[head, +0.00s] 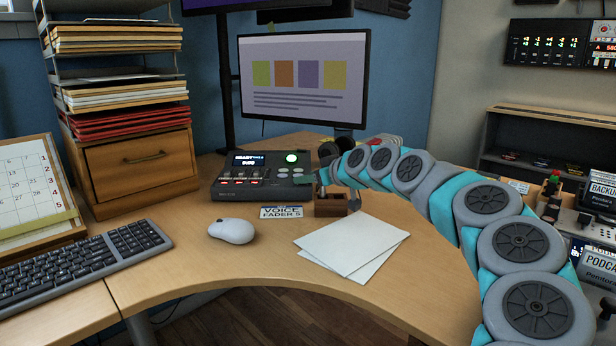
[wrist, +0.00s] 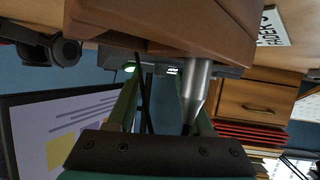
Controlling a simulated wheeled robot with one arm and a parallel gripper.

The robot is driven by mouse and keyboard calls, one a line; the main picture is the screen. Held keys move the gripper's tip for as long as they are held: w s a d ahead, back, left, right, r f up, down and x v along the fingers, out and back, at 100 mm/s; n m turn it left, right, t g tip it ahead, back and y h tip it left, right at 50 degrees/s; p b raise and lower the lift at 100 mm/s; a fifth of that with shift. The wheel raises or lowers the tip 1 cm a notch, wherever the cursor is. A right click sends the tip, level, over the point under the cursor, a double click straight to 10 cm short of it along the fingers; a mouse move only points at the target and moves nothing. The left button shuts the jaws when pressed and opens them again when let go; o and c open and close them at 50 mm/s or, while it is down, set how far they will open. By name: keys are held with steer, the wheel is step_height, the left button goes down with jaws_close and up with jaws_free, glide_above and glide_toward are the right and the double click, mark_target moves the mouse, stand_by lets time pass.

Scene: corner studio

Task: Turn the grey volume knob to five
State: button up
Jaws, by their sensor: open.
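A dark control box (head: 262,183) stands on the desk below the monitor, with a small lit display, a glowing green button (head: 291,157) and several small controls. I cannot single out a grey volume knob on it. A card in front reads "VOICE FADER 5" (head: 282,212). My gripper (wrist: 160,85) is open, its two green fingers apart, with the box partly visible beyond them. In the head view its tips are small and partly hidden near the box's right side. A silver tapered rod (wrist: 196,88) stands in front of one finger in the wrist view; I cannot tell whether they touch.
A brown wooden holder (head: 331,206) stands close to my gripper and fills the top of the wrist view. White papers (head: 352,246), a mouse (head: 231,231) and a keyboard (head: 85,262) lie in front. A drawer unit (head: 140,163) stands left of the box.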

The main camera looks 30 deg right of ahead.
steer(key=shift+w+f, duration=0.1)
steer(key=shift+w, duration=0.1)
steer(key=shift+c, duration=0.2)
jaws_close()
